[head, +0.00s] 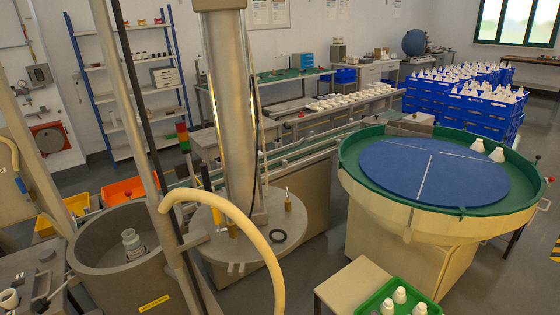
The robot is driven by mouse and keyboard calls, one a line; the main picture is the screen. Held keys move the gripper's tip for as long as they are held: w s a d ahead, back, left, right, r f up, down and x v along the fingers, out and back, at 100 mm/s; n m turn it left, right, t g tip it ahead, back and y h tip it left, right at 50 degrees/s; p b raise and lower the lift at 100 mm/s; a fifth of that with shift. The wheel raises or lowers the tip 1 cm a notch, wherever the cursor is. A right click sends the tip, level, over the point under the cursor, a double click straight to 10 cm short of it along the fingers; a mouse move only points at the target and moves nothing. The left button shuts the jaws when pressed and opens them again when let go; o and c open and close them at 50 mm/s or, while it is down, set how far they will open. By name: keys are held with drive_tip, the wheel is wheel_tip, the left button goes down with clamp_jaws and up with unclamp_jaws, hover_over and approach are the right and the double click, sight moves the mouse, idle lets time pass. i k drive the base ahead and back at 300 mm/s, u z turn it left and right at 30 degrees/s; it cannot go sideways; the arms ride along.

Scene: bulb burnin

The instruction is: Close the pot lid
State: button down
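A grey round pot (85,262) with a yellow label stands at the lower left, open at the top. A small pale bottle (132,243) stands inside it. Slanting metal poles and a dark cable pass in front of the pot and hide part of its rim. I cannot make out a lid on the pot. A flat grey round plate (214,247) lies to its right, around the foot of a tall metal column; I cannot tell whether it is a lid. My gripper is not in view.
A thick cream hose (235,221) curves across the front. A round table with a blue disc (390,170) and green rim (520,205) stands at right. A green tray (369,306) holds white bottles. Blue crates (425,120) are stacked behind. Grey floor (312,258) shows between the machines.

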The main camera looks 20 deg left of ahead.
sight(284, 223)
drive_tip(key=u, duration=0.3)
drive_tip(key=i, duration=1.05)
drive_tip(key=u, duration=0.65)
